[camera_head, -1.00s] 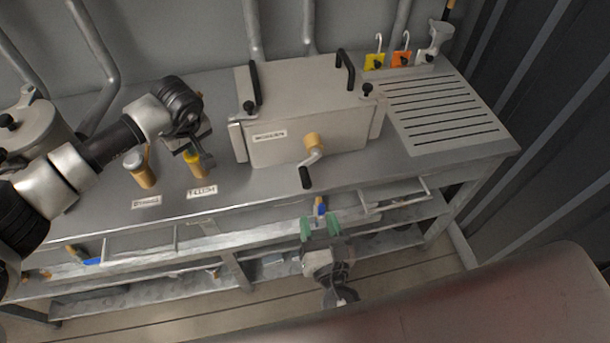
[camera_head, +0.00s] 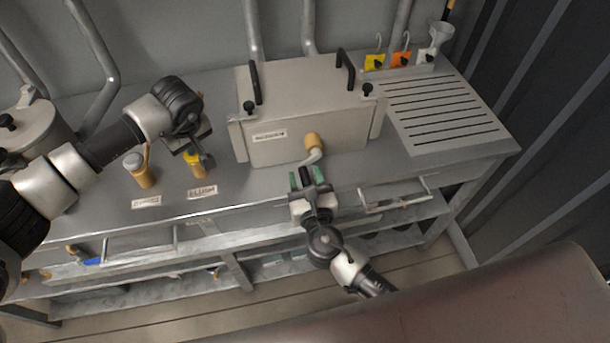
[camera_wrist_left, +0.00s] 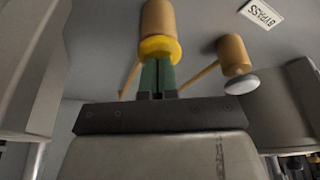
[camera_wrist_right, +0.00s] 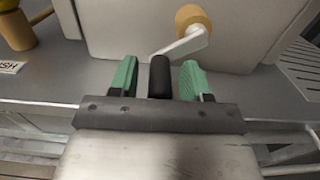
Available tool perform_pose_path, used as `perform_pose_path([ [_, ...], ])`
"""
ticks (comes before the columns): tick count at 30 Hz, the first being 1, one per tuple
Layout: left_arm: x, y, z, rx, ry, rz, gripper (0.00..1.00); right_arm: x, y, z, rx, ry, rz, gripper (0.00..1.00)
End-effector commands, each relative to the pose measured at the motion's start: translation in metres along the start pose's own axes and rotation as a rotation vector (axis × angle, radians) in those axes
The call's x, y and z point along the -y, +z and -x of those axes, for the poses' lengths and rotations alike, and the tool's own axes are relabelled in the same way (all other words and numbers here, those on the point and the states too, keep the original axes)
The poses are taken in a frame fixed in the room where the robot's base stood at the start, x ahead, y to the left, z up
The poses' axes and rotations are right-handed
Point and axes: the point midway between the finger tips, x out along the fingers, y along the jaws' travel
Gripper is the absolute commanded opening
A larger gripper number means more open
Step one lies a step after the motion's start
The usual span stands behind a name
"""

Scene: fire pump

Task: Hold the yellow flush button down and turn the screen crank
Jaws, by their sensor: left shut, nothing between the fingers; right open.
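The yellow flush button (camera_head: 191,156) tops a tan post on the bench at left; it also shows in the left wrist view (camera_wrist_left: 158,48). My left gripper (camera_head: 203,158) is shut and empty. Its green fingertips (camera_wrist_left: 157,66) are at the yellow cap and appear to touch it; how far the cap is pressed I cannot tell. The screen crank (camera_head: 314,156) has a tan hub and a pale arm on the front of the grey box. My right gripper (camera_head: 307,177) is open, its green fingers on either side of the black crank handle (camera_wrist_right: 160,76).
The grey box (camera_head: 300,100) stands behind the crank. The bypass post (camera_head: 140,170) with a grey cap stands left of the flush post. Open shelves with rails (camera_head: 140,249) lie under the bench edge. A slotted drain plate (camera_head: 440,110) is at right.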

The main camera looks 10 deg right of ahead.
Motion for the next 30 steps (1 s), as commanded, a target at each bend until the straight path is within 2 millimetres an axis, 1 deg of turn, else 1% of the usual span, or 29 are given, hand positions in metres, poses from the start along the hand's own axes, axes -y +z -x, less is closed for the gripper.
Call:
perform_pose_path([
  [3,0.0005,0.0006,-0.0012,0.001,-0.002,0.0,0.0,0.0001,-0.0004,-0.0048,-0.001,0.0,0.0,0.48],
  [10,0.0004,0.0005,-0.0011,0.001,-0.002,0.0,0.0,0.0001,-0.0004,-0.0052,-0.001,0.0,0.0,0.48],
  [11,0.0004,0.0005,-0.0011,0.001,-0.002,0.0,0.0,0.0001,-0.0004,-0.0052,-0.001,0.0,0.0,0.46],
  [18,0.0004,0.0005,-0.0011,0.001,-0.002,0.0,0.0,0.0001,-0.0003,-0.005,0.0,0.0,-0.001,0.09],
  [20,0.0005,0.0005,-0.0011,0.001,-0.002,0.0,0.0,0.0001,-0.0003,-0.005,0.0,0.0,-0.001,0.0],
  [26,0.0005,0.0005,-0.0011,0.001,-0.002,0.0,0.0,-0.0002,0.0002,-0.0049,0.0,0.0,-0.011,0.0],
  [30,0.0005,0.0004,-0.0011,0.001,-0.002,0.0,0.0,-0.0011,0.0018,-0.0049,0.0,-0.001,-0.047,0.0],
])
